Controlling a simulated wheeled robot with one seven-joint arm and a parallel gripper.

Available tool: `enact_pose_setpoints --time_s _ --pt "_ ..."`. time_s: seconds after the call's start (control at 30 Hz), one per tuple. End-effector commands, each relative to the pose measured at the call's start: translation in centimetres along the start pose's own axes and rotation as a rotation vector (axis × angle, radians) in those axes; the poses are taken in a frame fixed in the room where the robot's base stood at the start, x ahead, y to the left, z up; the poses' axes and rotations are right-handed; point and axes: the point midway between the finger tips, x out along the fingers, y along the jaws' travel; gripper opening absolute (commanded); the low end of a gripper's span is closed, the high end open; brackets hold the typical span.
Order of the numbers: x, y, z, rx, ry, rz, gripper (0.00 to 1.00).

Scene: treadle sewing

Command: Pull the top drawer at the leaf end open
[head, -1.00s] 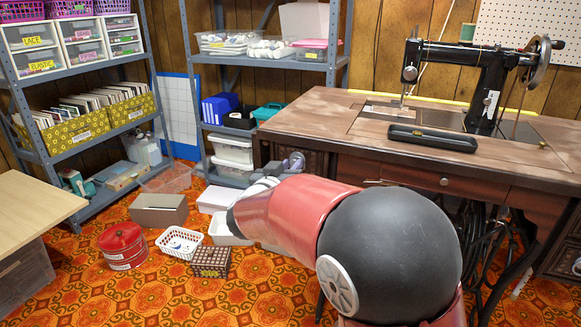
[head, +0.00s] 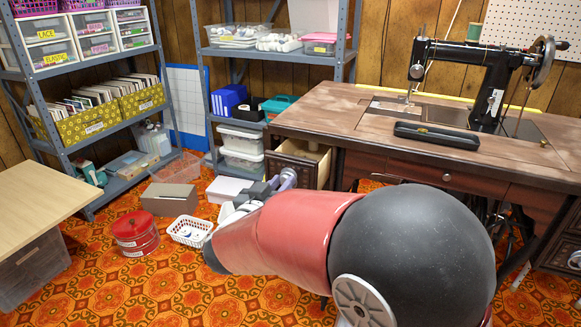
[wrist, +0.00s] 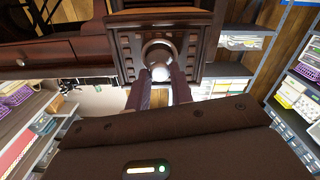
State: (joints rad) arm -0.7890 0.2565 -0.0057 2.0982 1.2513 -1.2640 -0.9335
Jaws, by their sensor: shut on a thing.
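The sewing table (head: 330,110) stands at the right. The top drawer (head: 306,156) at its left end is pulled out, and its pale inside shows in the head view. In the head view my gripper (head: 287,179) is at the drawer front, partly hidden by my arm.
A black sewing machine (head: 490,75) and a dark case (head: 437,134) are on the table. A white basket (head: 190,231), a red tin (head: 134,234) and a brown box (head: 170,198) lie on the floor left of my arm. Metal shelves (head: 180,160) stand behind.

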Motion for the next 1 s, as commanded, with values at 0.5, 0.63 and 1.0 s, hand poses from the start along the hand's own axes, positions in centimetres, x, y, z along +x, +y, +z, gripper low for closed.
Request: enact_pose_setpoints --time_s 0.5,0.63,1.0 --pt "-7.4 0.0 0.0 0.001 0.0 0.0 0.0" --pt "-7.7 0.0 0.0 0.001 -0.001 0.001 0.0" --pt "-7.7 0.0 0.0 0.001 -0.001 0.001 0.3"
